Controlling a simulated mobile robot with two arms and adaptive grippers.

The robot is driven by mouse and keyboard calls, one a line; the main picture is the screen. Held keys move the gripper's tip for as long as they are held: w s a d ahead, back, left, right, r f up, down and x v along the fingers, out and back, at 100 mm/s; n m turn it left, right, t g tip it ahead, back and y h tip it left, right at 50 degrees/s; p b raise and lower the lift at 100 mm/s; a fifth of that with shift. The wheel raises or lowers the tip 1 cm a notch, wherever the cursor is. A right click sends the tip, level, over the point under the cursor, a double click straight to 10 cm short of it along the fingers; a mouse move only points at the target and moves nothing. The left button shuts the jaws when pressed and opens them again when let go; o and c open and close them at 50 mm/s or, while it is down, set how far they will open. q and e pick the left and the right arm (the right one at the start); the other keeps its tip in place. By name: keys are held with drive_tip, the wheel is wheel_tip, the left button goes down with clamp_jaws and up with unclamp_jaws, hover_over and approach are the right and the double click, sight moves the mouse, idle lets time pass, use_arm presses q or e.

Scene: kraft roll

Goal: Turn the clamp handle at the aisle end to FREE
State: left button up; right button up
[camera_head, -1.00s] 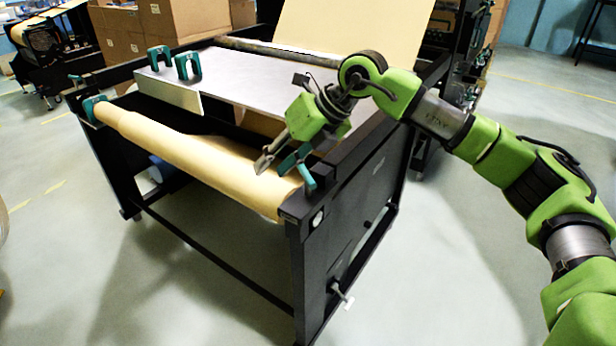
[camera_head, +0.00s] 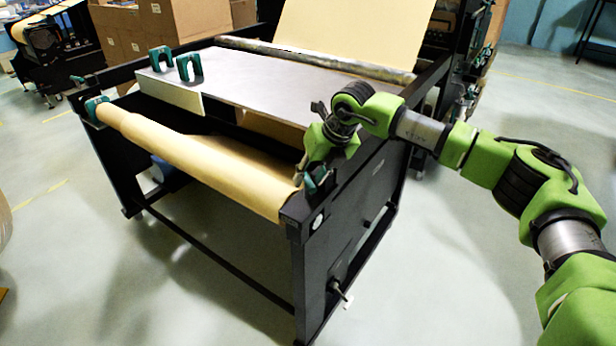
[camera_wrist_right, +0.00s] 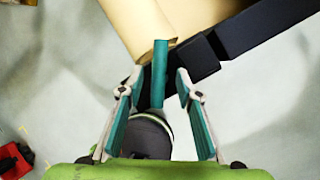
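The teal clamp handle (camera_head: 316,179) sits at the near right end of the kraft roll (camera_head: 205,160), on top of the black frame's corner. In the head view my right gripper (camera_head: 307,172) is right at the handle and partly hides it. In the right wrist view the gripper (camera_wrist_right: 157,76) is open, with one finger on each side of the upright teal handle (camera_wrist_right: 160,68). Gaps show between the handle and both fingers. The roll's end (camera_wrist_right: 140,25) lies just beyond. My left gripper is not in view.
The black stand (camera_head: 330,240) carries a grey table plate (camera_head: 270,80) with two teal clamps (camera_head: 189,66) on it. A crank (camera_head: 341,292) sticks out low on the stand's near side. Cardboard boxes (camera_head: 150,30) stand behind. The floor on the right is clear.

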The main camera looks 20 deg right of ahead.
drive_tip(key=shift+x, duration=1)
